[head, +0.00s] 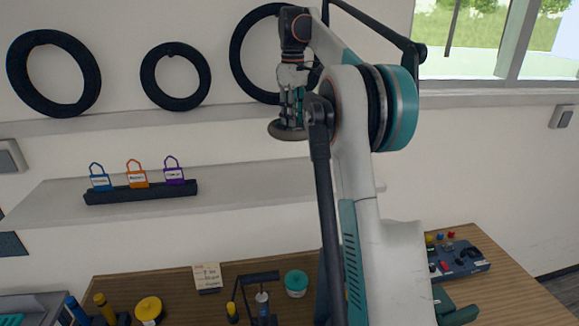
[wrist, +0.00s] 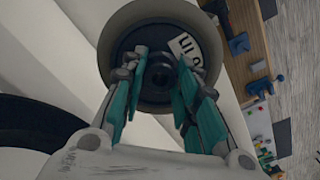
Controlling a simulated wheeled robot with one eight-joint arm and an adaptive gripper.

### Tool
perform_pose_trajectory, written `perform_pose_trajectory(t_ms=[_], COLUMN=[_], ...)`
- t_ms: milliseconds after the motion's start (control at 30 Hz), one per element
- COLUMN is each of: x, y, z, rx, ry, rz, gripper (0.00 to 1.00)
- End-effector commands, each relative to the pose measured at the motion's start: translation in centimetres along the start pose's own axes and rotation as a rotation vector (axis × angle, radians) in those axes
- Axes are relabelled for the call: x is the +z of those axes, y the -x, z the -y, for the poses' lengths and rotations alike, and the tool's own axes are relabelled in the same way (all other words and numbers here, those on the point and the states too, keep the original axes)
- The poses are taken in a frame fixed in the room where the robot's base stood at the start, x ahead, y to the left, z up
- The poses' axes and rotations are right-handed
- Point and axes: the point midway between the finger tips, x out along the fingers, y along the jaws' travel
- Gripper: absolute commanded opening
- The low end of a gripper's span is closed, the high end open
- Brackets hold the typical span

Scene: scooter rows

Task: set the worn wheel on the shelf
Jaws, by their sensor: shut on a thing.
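My gripper (head: 291,106) hangs down in the upper middle of the head view. It is shut on the worn wheel (head: 287,131), a small grey-brown wheel held flat beneath the fingers. In the wrist view the wheel (wrist: 148,38) shows a dark round centre, a wide grey-brown rim and a partly hidden white label. My fingers (wrist: 160,85) reach into its centre from both sides. The white shelf (head: 255,185) appears below the held wheel in the head view, with a gap between them. How far the wheel is from the wall is hard to tell.
A dark rack (head: 140,193) with three padlocks, blue, orange and purple, sits on the shelf's left part. The right part looks clear. Black tyres (head: 176,77) stand on a ledge above. A wooden workbench (head: 130,283) with tools and containers lies below.

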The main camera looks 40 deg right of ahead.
Motion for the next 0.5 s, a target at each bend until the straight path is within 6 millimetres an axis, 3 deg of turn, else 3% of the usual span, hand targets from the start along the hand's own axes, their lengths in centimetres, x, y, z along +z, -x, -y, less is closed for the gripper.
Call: perform_pose_trajectory(t_ms=[500], x=[0.0], y=[-10.9], z=[0.0], rx=[0.0], ry=[0.0], rz=[0.0], gripper=[0.0])
